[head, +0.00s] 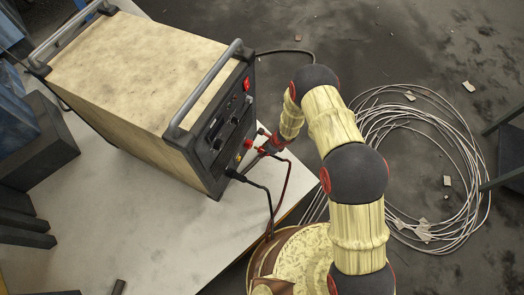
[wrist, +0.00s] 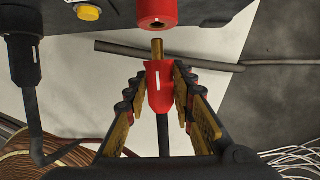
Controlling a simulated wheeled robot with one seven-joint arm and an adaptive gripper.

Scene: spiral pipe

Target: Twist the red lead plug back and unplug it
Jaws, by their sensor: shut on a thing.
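The red lead plug (wrist: 160,88) is between the two fingers of my gripper (wrist: 160,78), which is shut on its red body. Its brass pin points up the picture toward the red socket (wrist: 157,12) on the machine. A small gap shows between the pin's tip and the socket, so the two are apart. A white mark on the plug is roughly in line with one on the socket. A black lead runs back from the plug. In the head view my gripper (head: 268,146) is close to the machine's front panel, and the plug is hard to make out.
The machine (head: 140,75) stands on a pale table (head: 150,235). Coiled cable (head: 470,190) lies on the floor at right.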

